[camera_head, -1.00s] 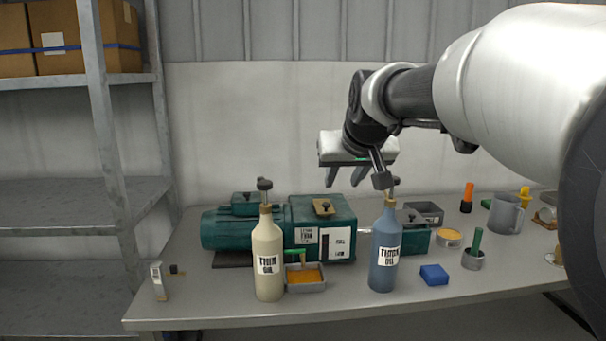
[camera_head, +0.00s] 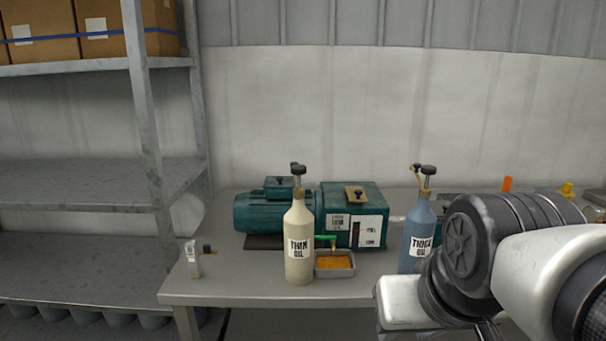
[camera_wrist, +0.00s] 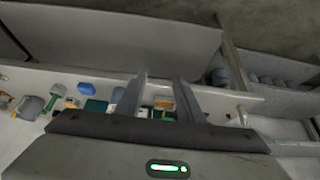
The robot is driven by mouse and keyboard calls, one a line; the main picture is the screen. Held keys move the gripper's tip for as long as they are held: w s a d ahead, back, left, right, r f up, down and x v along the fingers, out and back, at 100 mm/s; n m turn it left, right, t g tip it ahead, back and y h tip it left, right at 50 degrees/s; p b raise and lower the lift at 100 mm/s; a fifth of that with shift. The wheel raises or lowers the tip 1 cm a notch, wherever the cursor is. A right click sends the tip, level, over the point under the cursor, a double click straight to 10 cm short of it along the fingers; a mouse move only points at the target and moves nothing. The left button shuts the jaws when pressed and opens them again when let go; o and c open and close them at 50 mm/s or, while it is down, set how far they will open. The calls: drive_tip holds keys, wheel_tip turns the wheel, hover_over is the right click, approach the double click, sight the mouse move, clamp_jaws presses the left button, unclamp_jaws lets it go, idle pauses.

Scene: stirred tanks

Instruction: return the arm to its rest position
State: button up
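My arm (camera_head: 548,262) is folded low at the right of the head view, in front of the bench. My gripper (camera_wrist: 160,78) shows in the wrist view with its two fingers apart and nothing held between them. In the head view only its white body shows at the bottom edge; its fingers are out of sight. The gripper appears to be clear of the bench, on its near side.
The bench (camera_head: 240,287) holds a cream thin oil bottle (camera_head: 299,260), a blue thick oil bottle (camera_head: 413,230), a green motor and gearbox unit (camera_head: 351,205) and an orange-filled tray (camera_head: 335,273). My arm hides the bench's right part. Metal shelving (camera_head: 80,190) stands left.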

wheel_tip(320, 180, up, 21)
drive_tip(key=s+p, duration=0.1)
drive_tip(key=p, duration=2.1)
drive_tip(key=shift+s+p, duration=0.3)
drive_tip(key=shift+s, duration=0.05)
drive_tip(key=shift+r, duration=0.1)
